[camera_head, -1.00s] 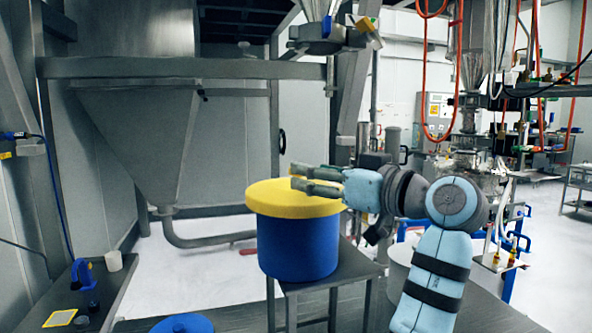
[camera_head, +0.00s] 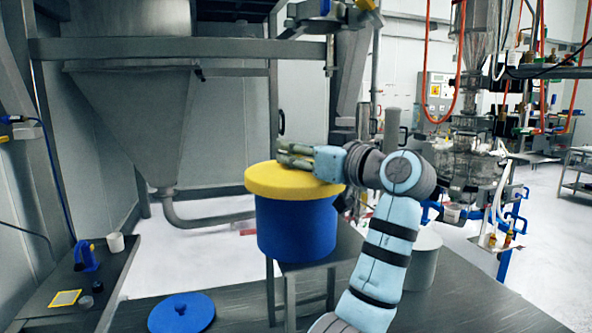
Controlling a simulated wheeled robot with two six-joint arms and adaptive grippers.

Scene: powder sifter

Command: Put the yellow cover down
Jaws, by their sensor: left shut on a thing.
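The round yellow cover (camera_head: 285,188) lies flat over the top of the blue drum (camera_head: 297,230), with its rim reaching past the drum wall. I see no gap between cover and drum. The drum stands on a grey metal stand. My left gripper (camera_head: 285,154) is at the top of the cover, shut on it. The part of the cover between the fingers is hidden. My left arm reaches up from the lower middle of the picture to the cover. My right gripper is not in view.
A blue lid (camera_head: 181,314) lies on the grey table at the lower left. A side bench (camera_head: 55,300) holds a blue tool (camera_head: 86,257), a white cup (camera_head: 116,242) and a yellow-framed piece (camera_head: 66,298). A pale drum (camera_head: 422,262) stands right of my arm. A steel hopper (camera_head: 135,130) stands behind.

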